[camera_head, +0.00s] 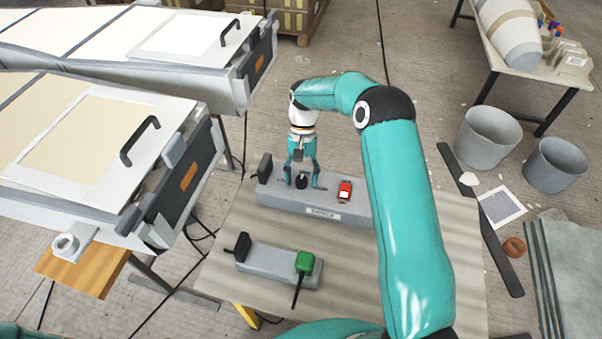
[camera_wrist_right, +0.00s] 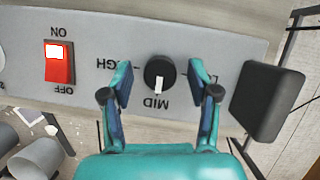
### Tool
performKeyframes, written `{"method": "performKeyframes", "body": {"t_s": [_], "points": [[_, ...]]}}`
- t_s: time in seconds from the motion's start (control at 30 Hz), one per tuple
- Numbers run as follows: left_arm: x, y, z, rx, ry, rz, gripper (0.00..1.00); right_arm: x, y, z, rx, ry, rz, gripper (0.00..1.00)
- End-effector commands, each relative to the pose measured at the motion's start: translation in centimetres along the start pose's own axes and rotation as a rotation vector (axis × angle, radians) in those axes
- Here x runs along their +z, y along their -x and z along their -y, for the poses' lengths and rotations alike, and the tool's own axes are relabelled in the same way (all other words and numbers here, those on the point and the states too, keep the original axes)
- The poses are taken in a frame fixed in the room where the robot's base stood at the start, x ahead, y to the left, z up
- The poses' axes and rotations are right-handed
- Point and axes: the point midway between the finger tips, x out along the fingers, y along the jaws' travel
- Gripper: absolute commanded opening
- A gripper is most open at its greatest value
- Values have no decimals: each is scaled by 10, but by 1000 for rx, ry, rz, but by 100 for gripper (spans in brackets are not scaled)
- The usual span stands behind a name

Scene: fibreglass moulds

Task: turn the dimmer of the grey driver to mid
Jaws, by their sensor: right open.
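The grey driver (camera_head: 268,196) is a long grey box on the table in the head view, also seen in the right wrist view (camera_wrist_right: 215,45). Its dimmer, a round black knob (camera_wrist_right: 160,73), sits between the labels HIGH and LOW. The knob's white pointer mark (camera_wrist_right: 158,86) points to the label MID. My right gripper (camera_head: 302,184) is over the driver, with its fingers open on either side of the knob. In the wrist view there is a gap between each finger and the knob. My left gripper is out of view.
A red rocker switch (camera_head: 345,190) is on the same driver. A smaller grey box (camera_head: 270,266) with a green switch (camera_head: 304,262) lies nearer on the table (camera_head: 350,292). Large moulds (camera_head: 90,130) stand at the left. Buckets (camera_head: 487,137) stand on the floor at the right.

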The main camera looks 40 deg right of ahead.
Motion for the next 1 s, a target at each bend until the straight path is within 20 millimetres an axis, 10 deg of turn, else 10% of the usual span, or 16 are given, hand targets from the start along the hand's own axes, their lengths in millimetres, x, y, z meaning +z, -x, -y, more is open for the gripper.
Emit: {"method": "performKeyframes", "body": {"t_s": [1.0], "points": [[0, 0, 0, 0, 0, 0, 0, -1, 118, 1, 1, 0, 1, 60]]}}
